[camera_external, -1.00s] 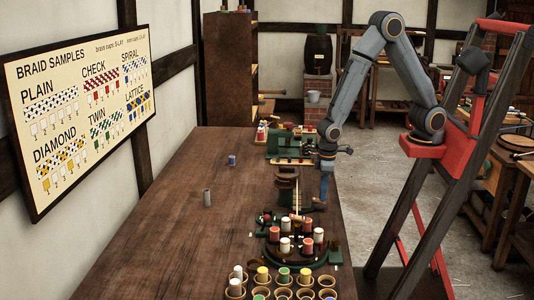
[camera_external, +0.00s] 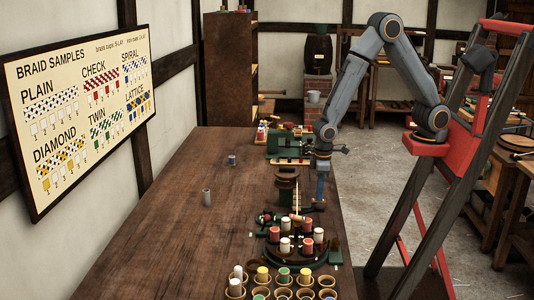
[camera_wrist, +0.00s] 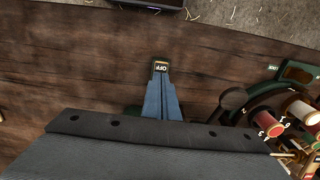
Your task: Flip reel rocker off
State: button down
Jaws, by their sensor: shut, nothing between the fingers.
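The reel rocker (camera_wrist: 160,65) shows in the wrist view as a small dark block with a label reading OFF, on the wooden table near its edge. My gripper (camera_wrist: 163,82) is shut and empty, its blue fingers reaching to the near side of the rocker. The fingertips hide part of it, and I cannot tell whether they touch it. In the external view my gripper (camera_external: 319,205) points straight down at the table's right edge, beside a dark wooden reel (camera_external: 287,185). The rocker is too small to make out there.
The braiding machine with numbered bobbins (camera_external: 296,245) stands nearer the camera, with cups of bobbins (camera_external: 262,278) in front. A green machine (camera_external: 285,145) stands farther back. A grey cylinder (camera_external: 207,198) and a blue spool (camera_external: 232,160) stand on the otherwise clear left table.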

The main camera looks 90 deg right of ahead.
aim_at(314, 200)
jog(key=shift+w+r+p, duration=0.3)
jog(key=shift+w+p, duration=0.1)
jog(key=shift+w, duration=0.15)
jog(key=r+p, duration=0.1)
jog(key=s+r+p, duration=0.1)
jog(key=r+p, duration=0.1)
jog(key=r, duration=0.1)
jog(key=shift+s, duration=0.35)
notch_tip(314, 200, up, 9)
jog(key=b, duration=0.3)
jog(key=shift+r, duration=0.2)
jog(key=shift+w, duration=0.1)
jog(key=w+g+b, duration=0.2)
jog(key=w, duration=0.1)
jog(key=shift+w+d+g+b, duration=0.15)
jog(key=shift+w+g+b, duration=0.2)
jog(key=shift+g+b, duration=0.05)
jog(key=shift+f, duration=0.1)
jog(key=p+x, duration=0.4)
jog(key=x, duration=1)
